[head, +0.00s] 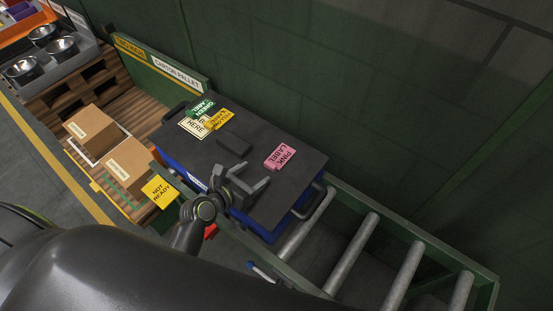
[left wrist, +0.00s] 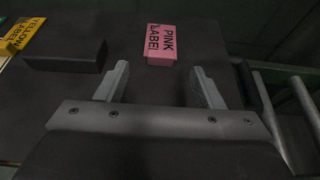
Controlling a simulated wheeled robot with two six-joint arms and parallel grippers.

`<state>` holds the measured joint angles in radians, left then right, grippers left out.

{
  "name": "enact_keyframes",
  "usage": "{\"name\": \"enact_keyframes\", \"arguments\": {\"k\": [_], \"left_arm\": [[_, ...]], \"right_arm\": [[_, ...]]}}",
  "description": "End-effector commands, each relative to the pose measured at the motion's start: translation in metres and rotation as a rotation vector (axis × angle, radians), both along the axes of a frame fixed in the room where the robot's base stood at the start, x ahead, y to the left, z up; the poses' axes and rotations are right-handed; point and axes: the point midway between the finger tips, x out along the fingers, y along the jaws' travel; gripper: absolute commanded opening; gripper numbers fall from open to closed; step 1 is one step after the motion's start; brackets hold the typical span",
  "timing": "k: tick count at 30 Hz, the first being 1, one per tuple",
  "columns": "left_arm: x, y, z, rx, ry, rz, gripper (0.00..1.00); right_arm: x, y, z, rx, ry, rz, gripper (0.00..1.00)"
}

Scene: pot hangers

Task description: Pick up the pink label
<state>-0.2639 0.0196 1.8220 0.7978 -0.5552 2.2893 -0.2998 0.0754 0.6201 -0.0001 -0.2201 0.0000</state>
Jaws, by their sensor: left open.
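The pink label (head: 280,157) is a small pink block marked "PINK LABEL", lying on the dark top of a blue cart (head: 305,167). In the left wrist view the pink label (left wrist: 161,44) lies beyond the fingertips, roughly centred between the two fingers. My left gripper (head: 252,182) is over the cart top, to the lower left of the label in the head view. Its fingers (left wrist: 158,72) are apart, with nothing between them. My right gripper does not show.
A black block (head: 234,145) lies near the gripper. A yellow label (head: 217,120) and a green label (head: 201,108) lie farther left. A roller conveyor (head: 355,240) is on the right, and boxes (head: 128,163) stand on a pallet at left.

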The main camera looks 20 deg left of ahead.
Motion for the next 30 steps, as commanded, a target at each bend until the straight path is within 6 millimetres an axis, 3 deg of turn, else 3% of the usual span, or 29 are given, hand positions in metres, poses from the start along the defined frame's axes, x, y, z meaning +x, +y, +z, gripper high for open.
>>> {"name": "enact_keyframes", "arguments": {"k": [19,30], "left_arm": [[0.055,-0.022,-0.031,0.0,0.0,0.001,0.62],[0.06,-0.024,-0.034,0.002,0.001,0.001,0.59]], "right_arm": [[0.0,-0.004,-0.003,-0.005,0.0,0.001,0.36],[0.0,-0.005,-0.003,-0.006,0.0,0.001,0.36]]}}
